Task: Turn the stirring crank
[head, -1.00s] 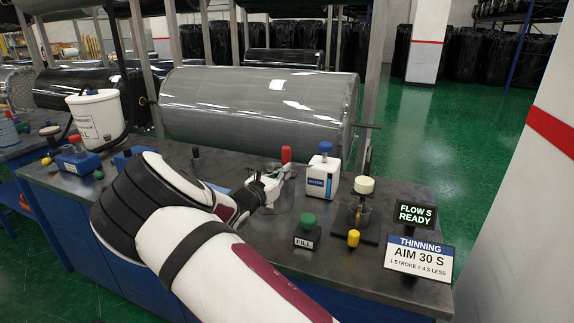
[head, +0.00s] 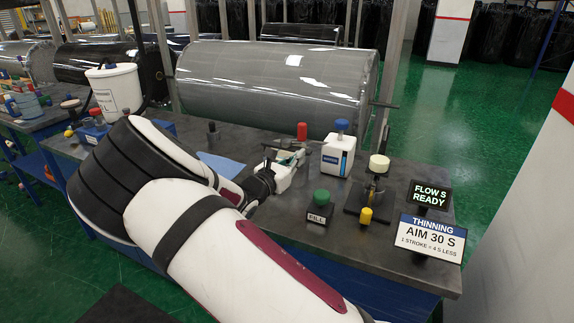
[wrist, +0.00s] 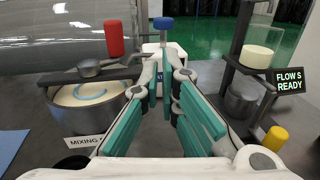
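The stirring crank shows in the wrist view as an upright red handle (wrist: 115,38) on a dark arm over the mixing pot (wrist: 84,118). The pot holds a pale liquid with a bluish ring in it and stands left of my fingers. In the head view the red handle (head: 302,131) stands just behind my gripper (head: 288,162), which hides most of the pot. My gripper's teal fingers (wrist: 166,90) are apart with nothing between them. They point past the right side of the pot towards a white, blue-capped bottle (head: 338,158). The handle is outside the fingers.
A green FILL button (head: 321,197) is nearer. Signs read "FLOW S READY" (head: 430,194) and "THINNING AIM 30 S" (head: 431,238). A large grey wrapped roll (head: 270,80) lies behind the bench.

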